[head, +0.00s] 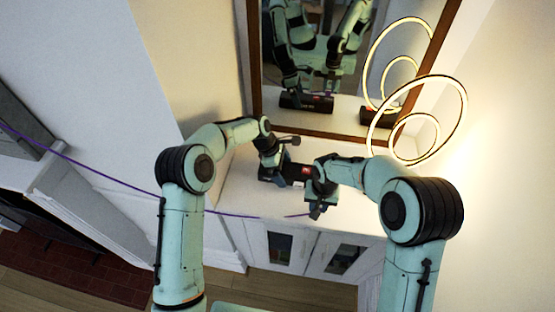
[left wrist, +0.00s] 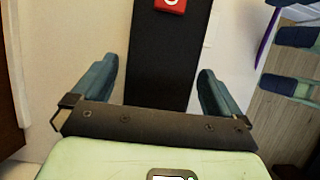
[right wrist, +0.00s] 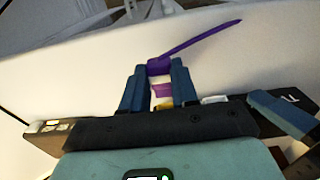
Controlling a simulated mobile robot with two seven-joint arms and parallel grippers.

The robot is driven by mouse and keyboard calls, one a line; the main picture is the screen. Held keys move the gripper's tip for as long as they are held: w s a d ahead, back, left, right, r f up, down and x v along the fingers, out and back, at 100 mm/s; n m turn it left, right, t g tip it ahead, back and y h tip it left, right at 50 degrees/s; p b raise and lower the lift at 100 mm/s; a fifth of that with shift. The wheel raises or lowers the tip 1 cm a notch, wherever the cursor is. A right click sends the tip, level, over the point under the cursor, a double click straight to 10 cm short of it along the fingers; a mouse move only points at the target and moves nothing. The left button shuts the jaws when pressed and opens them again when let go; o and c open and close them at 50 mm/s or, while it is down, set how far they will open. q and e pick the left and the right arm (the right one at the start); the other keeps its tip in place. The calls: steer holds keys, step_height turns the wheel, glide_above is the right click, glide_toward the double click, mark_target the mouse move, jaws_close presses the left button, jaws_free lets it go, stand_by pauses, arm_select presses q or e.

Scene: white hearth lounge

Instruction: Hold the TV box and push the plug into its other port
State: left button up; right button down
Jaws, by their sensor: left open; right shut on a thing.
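The black TV box (head: 297,170), with a red label, lies on the white cabinet top below the mirror. It runs between the open fingers of my left gripper (left wrist: 155,90), with gaps showing on both sides. In the head view my left gripper (head: 274,163) is over the box's left part. My right gripper (head: 318,205) is at the box's front right.
A purple cable (head: 110,178) hangs across from the left and reaches the cabinet front. A glowing ring lamp (head: 460,100) stands at the right. The framed mirror (head: 250,60) rises behind the box. The white cabinet top (head: 235,185) is bare at the left.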

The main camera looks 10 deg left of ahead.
arm_select(q)
steer(key=shift+x, duration=1.05)
steer(key=c, duration=1.4)
steer(key=shift+o, duration=0.2)
arm_select(e)
steer(key=shift+w, duration=0.1)
steer(key=shift+w, duration=1.05)
steer(key=shift+w, duration=0.95)
steer(key=c, duration=0.8)
jaws_free()
